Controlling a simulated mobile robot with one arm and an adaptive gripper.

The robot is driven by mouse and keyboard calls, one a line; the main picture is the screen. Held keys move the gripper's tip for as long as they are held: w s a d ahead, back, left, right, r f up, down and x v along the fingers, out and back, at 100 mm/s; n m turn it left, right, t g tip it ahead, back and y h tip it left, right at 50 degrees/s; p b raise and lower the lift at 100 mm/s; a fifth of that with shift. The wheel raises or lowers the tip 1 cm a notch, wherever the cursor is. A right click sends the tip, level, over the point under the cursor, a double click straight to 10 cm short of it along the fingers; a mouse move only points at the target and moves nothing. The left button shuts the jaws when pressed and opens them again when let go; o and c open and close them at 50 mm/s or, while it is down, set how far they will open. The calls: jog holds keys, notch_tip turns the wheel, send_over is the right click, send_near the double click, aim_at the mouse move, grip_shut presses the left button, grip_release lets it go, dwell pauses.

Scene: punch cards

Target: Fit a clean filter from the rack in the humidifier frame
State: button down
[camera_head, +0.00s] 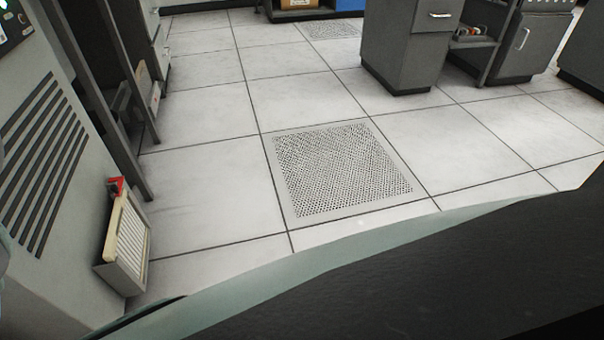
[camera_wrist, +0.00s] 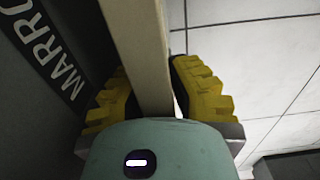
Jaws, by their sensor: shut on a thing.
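In the wrist view, my gripper (camera_wrist: 150,68) has its two yellow ribbed fingers on either side of a long cream bar (camera_wrist: 140,35), shut on it. The bar looks like the edge of a filter; its far end leaves the top of the picture. My gripper does not show in the head view. There, a slatted filter (camera_head: 130,238) with a cream edge sits in a grey frame on the side of a louvred grey cabinet (camera_head: 40,150), with a red tab (camera_head: 116,186) at its top. I cannot tell whether this is the filter I hold.
A dark panel (camera_wrist: 50,60) with white lettering stands close left of my gripper in the wrist view. Dark uprights and another cream-edged piece (camera_head: 141,78) stand behind the cabinet. Grey desk units (camera_head: 412,45) stand at the back right. The tiled floor with a perforated tile (camera_head: 342,168) is clear.

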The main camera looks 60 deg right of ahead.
jog(key=shift+w+f+b, duration=0.1)
jog(key=shift+f+b, duration=0.95)
jog(key=shift+f, duration=0.25)
jog(key=shift+f+b, duration=1.35)
jog(key=shift+b, duration=0.2)
jog(key=shift+f, duration=0.1)
jog(key=shift+f+b, duration=1.4)
jog(key=shift+b, duration=0.25)
jog(key=shift+f, duration=0.1)
jog(key=shift+f+b, duration=1.4)
jog(key=shift+b, duration=0.25)
jog(key=shift+f+b, duration=0.3)
jog(key=shift+b, duration=0.1)
